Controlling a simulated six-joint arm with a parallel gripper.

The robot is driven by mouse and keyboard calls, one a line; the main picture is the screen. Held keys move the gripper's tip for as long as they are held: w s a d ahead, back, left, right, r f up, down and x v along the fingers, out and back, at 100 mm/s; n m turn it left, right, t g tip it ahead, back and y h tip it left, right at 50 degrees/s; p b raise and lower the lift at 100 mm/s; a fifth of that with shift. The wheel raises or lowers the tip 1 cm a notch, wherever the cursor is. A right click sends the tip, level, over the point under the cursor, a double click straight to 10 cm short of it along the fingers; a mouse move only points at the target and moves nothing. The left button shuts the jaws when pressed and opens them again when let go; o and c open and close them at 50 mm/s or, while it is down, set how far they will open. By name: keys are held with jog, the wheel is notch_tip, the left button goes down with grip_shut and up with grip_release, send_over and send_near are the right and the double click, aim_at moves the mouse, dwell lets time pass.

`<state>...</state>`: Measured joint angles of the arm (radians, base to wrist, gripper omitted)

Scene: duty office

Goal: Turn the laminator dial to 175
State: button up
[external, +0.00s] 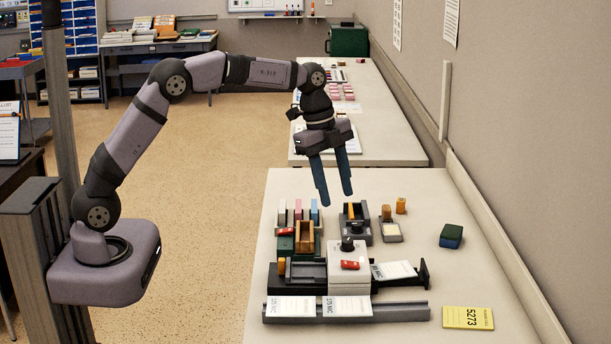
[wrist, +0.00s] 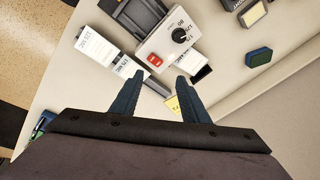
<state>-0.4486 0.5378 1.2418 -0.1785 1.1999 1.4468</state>
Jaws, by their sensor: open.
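The laminator (external: 348,280) is a white box on a black base, standing on the near table. Its black dial (external: 347,244) sits on top and shows in the wrist view (wrist: 180,36) with printed numbers around it, too small to read surely. I cannot tell the dial's setting. A red switch (external: 350,265) is beside the dial, also visible in the wrist view (wrist: 155,60). My gripper (external: 337,198) is open and empty, fingers pointing down, above the table and apart from the dial. In the wrist view its fingers (wrist: 160,76) appear below the red switch.
Printed cards (external: 291,307) lie on a grey rail in front of the laminator. A yellow card marked 5273 (external: 467,317) and a green-blue block (external: 451,236) lie to the right. Small trays and blocks (external: 304,236) stand behind the laminator. The wall borders the table's right side.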

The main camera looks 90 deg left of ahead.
aim_at(347, 240)
jog(key=s+a+f+n+y, duration=0.15)
jog(key=s+f+n, duration=0.25)
jog(key=f+n, duration=0.4)
jog(key=w+a+n, duration=0.1)
jog(key=n, duration=0.1)
jog(key=w+a+n+t, duration=0.1)
jog(key=w+n, duration=0.1)
jog(key=n, duration=0.1)
jog(key=w+a+n+y, duration=0.1)
jog(key=n, duration=0.1)
jog(key=shift+w+f+n+t, duration=0.1)
jog(key=shift+w+n+t, duration=0.05)
jog(key=shift+n+t, duration=0.2)
jog(key=shift+p+x, duration=1.7)
jog(key=shift+x, duration=1.95)
jog(key=shift+c, duration=0.4)
grip_shut()
